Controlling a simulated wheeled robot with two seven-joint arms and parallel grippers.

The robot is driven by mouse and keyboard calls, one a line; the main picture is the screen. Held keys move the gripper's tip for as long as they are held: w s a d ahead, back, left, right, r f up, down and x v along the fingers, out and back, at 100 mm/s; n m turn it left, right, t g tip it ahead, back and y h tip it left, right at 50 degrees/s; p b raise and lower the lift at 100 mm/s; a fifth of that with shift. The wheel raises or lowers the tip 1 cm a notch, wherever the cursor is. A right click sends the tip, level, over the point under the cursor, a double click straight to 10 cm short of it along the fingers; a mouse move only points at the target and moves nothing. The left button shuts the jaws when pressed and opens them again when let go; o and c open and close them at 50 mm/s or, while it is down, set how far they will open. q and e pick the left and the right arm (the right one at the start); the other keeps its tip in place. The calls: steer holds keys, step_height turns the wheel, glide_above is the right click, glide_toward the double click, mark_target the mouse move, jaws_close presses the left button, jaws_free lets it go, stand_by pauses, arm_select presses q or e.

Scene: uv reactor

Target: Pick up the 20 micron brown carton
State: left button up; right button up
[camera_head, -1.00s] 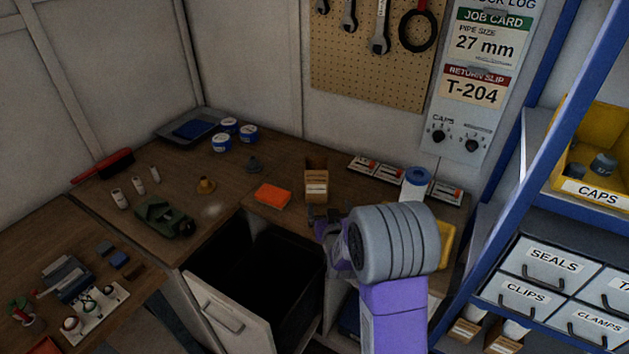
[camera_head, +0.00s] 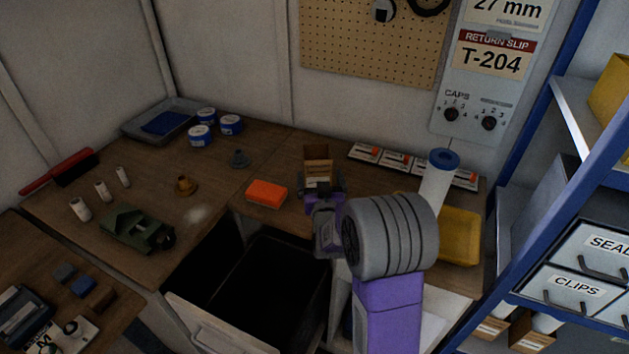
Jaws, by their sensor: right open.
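A small brown carton (camera_head: 317,164) with an open top stands on the wooden bench near the back wall. Its front carries a pale label too small to read, and its lower part is hidden by my gripper. My right gripper (camera_head: 321,187) is open at the near side of the carton, with its fingers close to the carton's lower front. I cannot tell whether they touch it or reach around it. My left gripper is not in view.
An orange block (camera_head: 267,193) lies left of the carton. A white filter cylinder with a blue cap (camera_head: 439,178) and a yellow tray (camera_head: 459,236) are to the right. An open black drawer (camera_head: 268,285) is below. More brown cartons (camera_head: 492,328) sit low right.

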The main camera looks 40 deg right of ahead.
mark_target(316, 155)
steer(key=shift+b+x, duration=0.8)
steer(key=shift+x, duration=3)
steer(key=shift+a+f, duration=0.1)
steer(key=shift+c, duration=0.5)
steer(key=c, duration=0.7)
